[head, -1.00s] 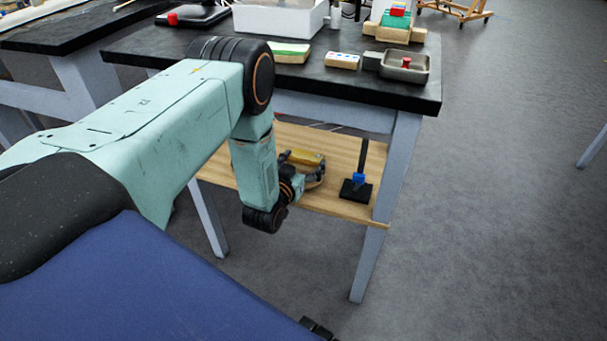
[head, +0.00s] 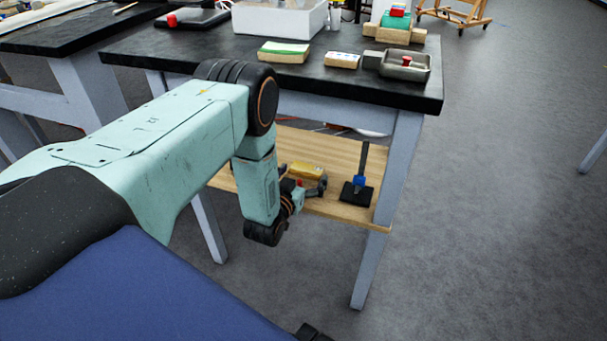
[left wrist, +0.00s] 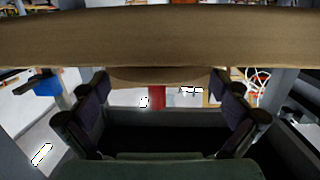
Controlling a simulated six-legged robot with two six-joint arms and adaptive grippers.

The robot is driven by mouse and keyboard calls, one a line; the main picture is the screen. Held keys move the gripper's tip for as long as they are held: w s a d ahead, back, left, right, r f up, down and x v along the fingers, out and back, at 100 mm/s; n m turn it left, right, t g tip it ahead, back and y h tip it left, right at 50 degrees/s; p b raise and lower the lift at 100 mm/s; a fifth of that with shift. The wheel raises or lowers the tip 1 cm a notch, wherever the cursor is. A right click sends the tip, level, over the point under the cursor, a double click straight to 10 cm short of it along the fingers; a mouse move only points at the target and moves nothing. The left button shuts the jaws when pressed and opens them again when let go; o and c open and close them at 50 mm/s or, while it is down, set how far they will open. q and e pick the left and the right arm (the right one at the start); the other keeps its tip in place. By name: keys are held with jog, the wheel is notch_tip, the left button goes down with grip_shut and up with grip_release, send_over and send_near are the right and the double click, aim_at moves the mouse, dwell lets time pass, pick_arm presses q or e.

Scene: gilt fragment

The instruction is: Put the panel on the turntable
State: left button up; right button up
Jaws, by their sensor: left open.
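My left gripper (head: 305,185) is over the wooden lower shelf under the bench. It is open. A small gold-yellow block (head: 306,171), which looks like the panel, is just beyond the fingers on the shelf side. In the left wrist view the open fingers (left wrist: 160,85) point at a wide brown edge (left wrist: 160,38), close and blurred, with a rounded brown part below it. A red upright piece (left wrist: 157,97) shows between the fingers; a red spot is also by the gripper in the head view. I cannot tell the turntable for certain. My right gripper is out of view.
A black-based stand with a blue clamp (head: 359,181) is right of the gripper on the shelf (head: 345,212). The black bench top (head: 330,82) is above, carrying a grey tray (head: 405,65), a green-topped block (head: 284,51) and a white box.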

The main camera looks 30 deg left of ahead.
pick_arm(q)
jog(key=shift+r, duration=0.1)
jog(key=shift+s+r+p, duration=0.1)
jog(key=shift+s+p, duration=0.1)
jog(key=shift+p, duration=0.15)
jog(key=p+v, duration=0.4)
jog(key=v, duration=0.7)
jog(key=shift+s+d, duration=0.15)
jog(key=shift+s, duration=0.15)
